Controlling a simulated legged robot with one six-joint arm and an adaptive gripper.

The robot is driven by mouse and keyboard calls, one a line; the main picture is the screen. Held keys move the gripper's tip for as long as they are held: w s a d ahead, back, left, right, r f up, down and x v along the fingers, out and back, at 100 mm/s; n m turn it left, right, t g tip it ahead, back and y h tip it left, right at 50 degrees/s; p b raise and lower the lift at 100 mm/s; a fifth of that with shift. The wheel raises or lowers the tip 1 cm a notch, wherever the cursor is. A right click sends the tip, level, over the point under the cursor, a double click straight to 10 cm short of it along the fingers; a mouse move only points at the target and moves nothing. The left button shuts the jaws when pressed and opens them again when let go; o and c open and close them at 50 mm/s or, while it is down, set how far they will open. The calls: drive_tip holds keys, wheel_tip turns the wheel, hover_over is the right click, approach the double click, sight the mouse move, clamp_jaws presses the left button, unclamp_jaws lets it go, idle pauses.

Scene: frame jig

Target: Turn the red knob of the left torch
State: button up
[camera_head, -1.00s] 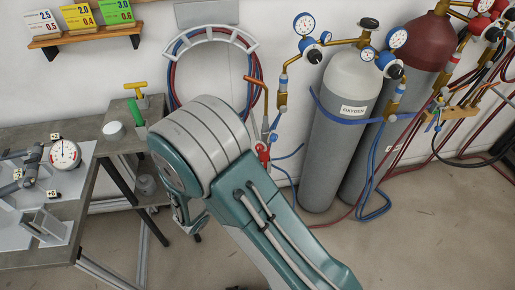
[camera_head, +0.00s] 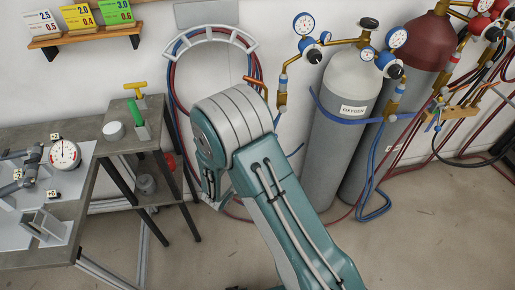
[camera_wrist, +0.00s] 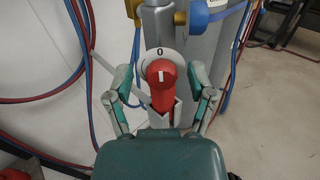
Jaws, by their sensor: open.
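The red knob (camera_wrist: 162,78) is in the middle of the wrist view, in front of a round white dial (camera_wrist: 152,58) marked 0. The white line on the knob points up toward the 0. My gripper (camera_wrist: 160,80) is open, with one finger left of the knob and one right of it. Gaps show between both fingers and the knob. In the head view my arm hides the knob and the torch, and most of my gripper is hidden too.
A grey oxygen cylinder (camera_head: 342,150) and a dark red-topped cylinder (camera_head: 415,65) stand at right. Coiled hoses (camera_head: 172,75) hang on the wall behind my arm. A workbench (camera_head: 85,205) with a dial gauge (camera_head: 64,154) is at left. Open floor lies at the lower right.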

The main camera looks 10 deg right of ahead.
drive_tip(key=shift+w, duration=0.1)
clamp_jaws()
drive_tip(key=shift+n, duration=0.4)
drive_tip(key=n, duration=0.6)
idle(0.6)
unclamp_jaws()
